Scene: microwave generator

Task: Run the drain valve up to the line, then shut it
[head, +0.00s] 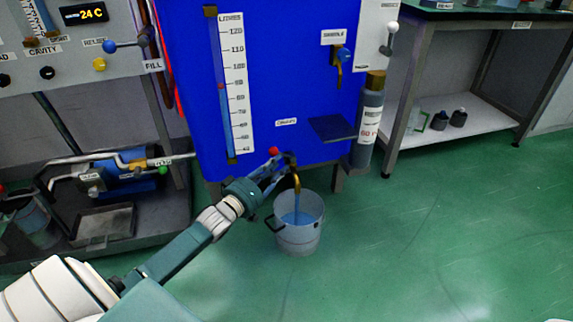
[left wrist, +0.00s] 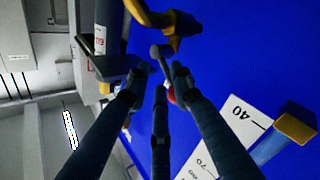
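The blue tank (head: 285,70) has a drain valve low at its front, with a brass spout (head: 297,184). A pale blue stream (head: 298,205) runs from the spout into a grey bucket (head: 297,240), which holds some blue liquid. No line on the bucket can be made out. The valve lever has a red knob (head: 273,151), partly hidden in the left wrist view (left wrist: 171,96). My left gripper (head: 279,167) is at the lever. In the left wrist view its fingertips (left wrist: 161,75) lie around the lever; contact is unclear. My right gripper is not in view.
The tank's litre scale (head: 236,85) has a sight tube with a red marker (head: 220,86). A shelf (head: 331,128) and grey cylinder (head: 368,120) are right of the valve. Pipes and a pump (head: 130,180) stand left. Green floor (head: 430,240) right of the bucket is clear.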

